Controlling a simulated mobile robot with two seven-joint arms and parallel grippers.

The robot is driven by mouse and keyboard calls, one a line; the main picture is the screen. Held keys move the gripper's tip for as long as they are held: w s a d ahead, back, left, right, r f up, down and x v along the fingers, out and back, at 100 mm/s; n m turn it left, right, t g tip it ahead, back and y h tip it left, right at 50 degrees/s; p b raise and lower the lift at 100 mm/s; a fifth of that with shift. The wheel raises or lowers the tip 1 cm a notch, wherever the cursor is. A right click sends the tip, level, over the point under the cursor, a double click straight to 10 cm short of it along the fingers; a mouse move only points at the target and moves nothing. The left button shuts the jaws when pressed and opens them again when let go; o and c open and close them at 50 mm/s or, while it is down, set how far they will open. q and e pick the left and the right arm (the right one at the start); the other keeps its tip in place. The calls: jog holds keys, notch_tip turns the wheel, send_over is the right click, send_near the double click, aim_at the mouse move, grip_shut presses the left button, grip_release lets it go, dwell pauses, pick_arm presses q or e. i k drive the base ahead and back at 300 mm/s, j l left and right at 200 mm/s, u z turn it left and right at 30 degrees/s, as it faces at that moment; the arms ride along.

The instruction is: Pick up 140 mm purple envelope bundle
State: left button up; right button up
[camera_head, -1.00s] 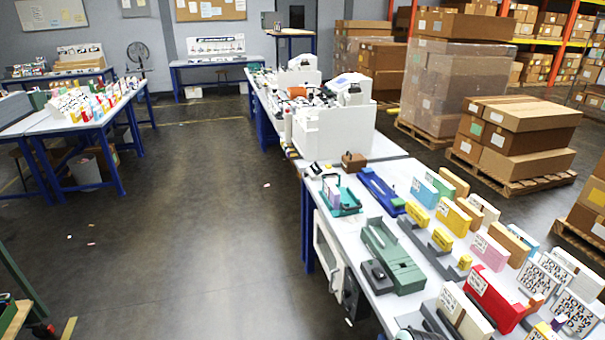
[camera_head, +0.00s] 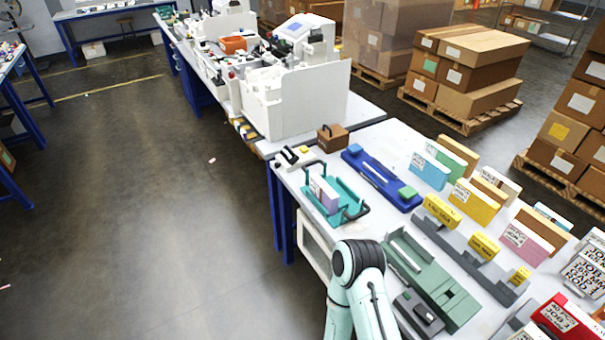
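A small pale purple bundle (camera_head: 323,194) with a white label stands upright in a teal tray-like fixture (camera_head: 350,211) at the near left edge of the bench. The fixture has dark handles at its ends. No gripper is touching the bundle. A pale teal link of my own arm with a dark joint rises at the bottom centre, in front of the bench and below the fixture. Neither of my grippers shows, so I cannot see their fingers.
A blue fixture (camera_head: 380,178), a green fixture (camera_head: 432,282) and a grey rack with yellow blocks (camera_head: 470,255) lie right of the teal one. Coloured bundles stand farther right. A brown box (camera_head: 332,137) and white machine (camera_head: 300,100) are behind.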

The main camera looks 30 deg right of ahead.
aim_at(323, 192)
jog(key=i, duration=1.65)
jog(key=i+z, duration=0.2)
jog(key=z, duration=0.2)
jog(key=i+j+z, duration=0.1)
jog(key=i+z, duration=0.15)
jog(key=z, duration=0.15)
jog(key=i+j+z, duration=0.15)
jog(key=z, duration=2.05)
